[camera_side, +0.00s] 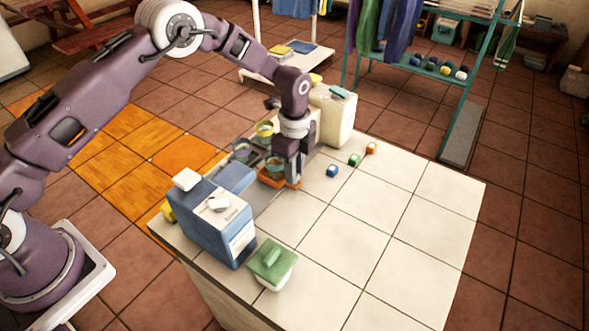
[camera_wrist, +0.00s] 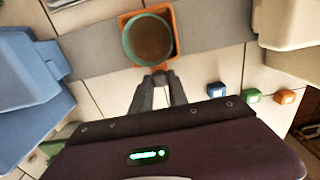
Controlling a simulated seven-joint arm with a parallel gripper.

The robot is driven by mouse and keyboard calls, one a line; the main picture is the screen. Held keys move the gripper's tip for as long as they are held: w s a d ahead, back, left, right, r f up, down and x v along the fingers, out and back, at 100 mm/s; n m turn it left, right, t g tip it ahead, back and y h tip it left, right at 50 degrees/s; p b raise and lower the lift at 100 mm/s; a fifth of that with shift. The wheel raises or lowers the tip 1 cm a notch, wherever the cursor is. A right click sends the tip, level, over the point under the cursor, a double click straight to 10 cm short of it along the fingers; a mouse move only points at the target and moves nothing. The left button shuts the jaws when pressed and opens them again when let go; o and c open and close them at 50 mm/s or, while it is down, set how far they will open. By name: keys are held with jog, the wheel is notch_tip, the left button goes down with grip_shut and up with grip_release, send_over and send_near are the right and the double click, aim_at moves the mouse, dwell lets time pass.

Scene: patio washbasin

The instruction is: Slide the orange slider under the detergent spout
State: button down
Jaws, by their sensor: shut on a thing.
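The orange slider (camera_side: 272,184) is a small square tray with a teal cup (camera_wrist: 148,40) in it. It sits on a grey strip (camera_wrist: 95,48) that runs between a blue-and-white box (camera_side: 218,222) and a cream container (camera_side: 332,112). My gripper (camera_wrist: 158,76) points down and is shut on the slider's near edge. I cannot make out the detergent spout clearly; the gripper hides part of the slider in the side view.
Small blue (camera_side: 331,170), green (camera_side: 354,160) and orange (camera_side: 371,148) blocks lie right of my gripper. A green-lidded pot (camera_side: 273,264) stands at the front. Two more cups (camera_side: 264,128) stand behind the slider. The tiled counter (camera_side: 400,220) is clear at right.

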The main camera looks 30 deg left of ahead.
jog(key=s, duration=1.1)
jog(key=shift+s, duration=0.25)
jog(key=c, duration=1.3)
grip_release()
jog(key=shift+s, duration=0.1)
jog(key=shift+c, duration=0.2)
jog(key=shift+o, duration=0.3)
jog(key=shift+r, duration=0.1)
notch_tip(320, 180, up, 7)
